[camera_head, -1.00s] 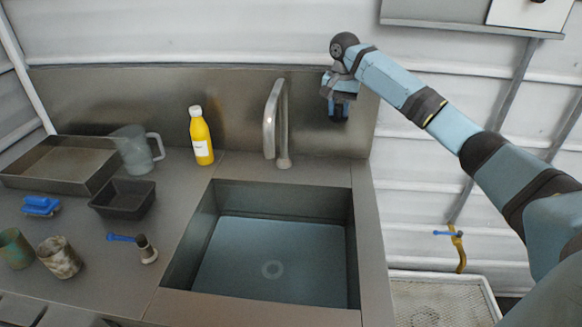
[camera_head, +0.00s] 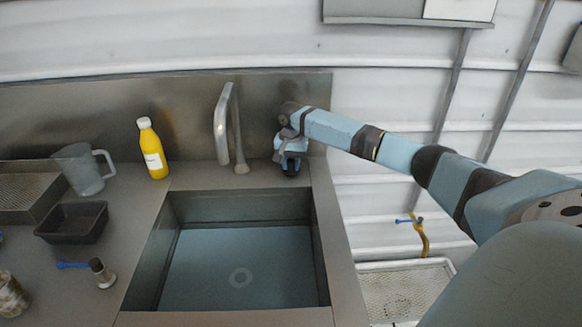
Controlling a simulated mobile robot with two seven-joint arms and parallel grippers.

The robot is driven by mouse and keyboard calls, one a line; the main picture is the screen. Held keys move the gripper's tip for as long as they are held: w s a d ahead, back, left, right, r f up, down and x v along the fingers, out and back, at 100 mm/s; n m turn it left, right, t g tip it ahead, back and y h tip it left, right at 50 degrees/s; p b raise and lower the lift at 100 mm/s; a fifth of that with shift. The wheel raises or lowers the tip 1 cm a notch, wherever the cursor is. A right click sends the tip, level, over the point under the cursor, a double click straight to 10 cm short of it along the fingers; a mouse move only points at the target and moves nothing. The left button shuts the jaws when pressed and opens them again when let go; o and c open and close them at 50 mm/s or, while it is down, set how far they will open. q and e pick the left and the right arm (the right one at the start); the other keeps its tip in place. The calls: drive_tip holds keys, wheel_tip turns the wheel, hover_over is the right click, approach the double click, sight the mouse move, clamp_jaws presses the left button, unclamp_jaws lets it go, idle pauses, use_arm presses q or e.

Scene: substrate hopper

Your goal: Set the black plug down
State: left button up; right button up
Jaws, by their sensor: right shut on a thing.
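My right gripper (camera_head: 290,162) points down over the counter strip behind the back right corner of the sink. It is shut on the black plug (camera_head: 291,170), a small dark shape between and below the fingers. The plug is close to the counter; I cannot tell whether it touches. The fingers hide much of it. The steel sink (camera_head: 322,255) lies in front, with a bluish bottom and a round drain (camera_head: 240,277) that shows faintly. My left gripper is not in view.
The tap (camera_head: 222,125) stands left of my gripper, and a yellow bottle (camera_head: 152,150) further left. A steel backsplash (camera_head: 190,105) rises behind.

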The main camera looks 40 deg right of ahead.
sight(291, 161)
drive_tip(key=shift+f, duration=0.55)
drive_tip(key=o, duration=0.9)
drive_tip(key=shift+f, duration=0.1)
wheel_tip(291, 161, up, 12)
drive_tip(key=shift+r+p, duration=0.15)
drive_tip(key=shift+p, duration=0.25)
